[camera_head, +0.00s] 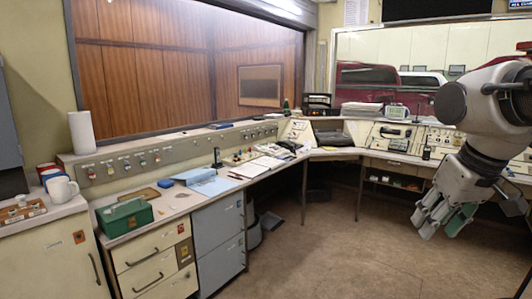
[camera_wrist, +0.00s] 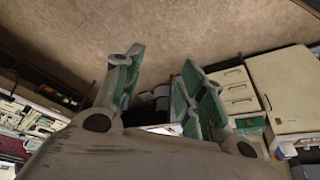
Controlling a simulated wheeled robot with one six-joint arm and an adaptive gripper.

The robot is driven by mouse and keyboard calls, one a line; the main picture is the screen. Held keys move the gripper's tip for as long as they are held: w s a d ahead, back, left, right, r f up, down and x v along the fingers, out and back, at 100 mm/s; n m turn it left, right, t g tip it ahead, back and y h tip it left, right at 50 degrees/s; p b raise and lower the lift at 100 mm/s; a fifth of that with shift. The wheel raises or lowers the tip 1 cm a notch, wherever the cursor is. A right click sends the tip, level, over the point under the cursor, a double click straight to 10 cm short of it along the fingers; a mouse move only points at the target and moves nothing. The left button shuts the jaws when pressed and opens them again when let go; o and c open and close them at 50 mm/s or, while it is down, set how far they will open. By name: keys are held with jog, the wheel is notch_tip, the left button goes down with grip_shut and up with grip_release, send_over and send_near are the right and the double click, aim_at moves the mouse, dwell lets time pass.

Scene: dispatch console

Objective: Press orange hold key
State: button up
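My gripper (camera_head: 440,226) hangs at the right of the head view, in the air over the floor and in front of the right-hand console. In the wrist view my gripper (camera_wrist: 160,68) has its two green-padded fingers spread, with nothing between them. The dispatch console (camera_head: 170,205) runs along the window and turns the corner. Its left upright panel (camera_head: 150,168) carries a row of small coloured controls, well away from my gripper. The right console panel (camera_head: 395,138) has more small controls, partly hidden by my arm. I cannot make out which control is the orange hold key.
A green box (camera_head: 124,217), blue papers (camera_head: 209,184) and an open book (camera_head: 253,168) lie on the left desk. A white mug (camera_head: 62,189) and a paper roll (camera_head: 82,133) stand at far left. The brown floor (camera_head: 315,245) is clear in the middle.

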grip_shut()
dwell(1.4)
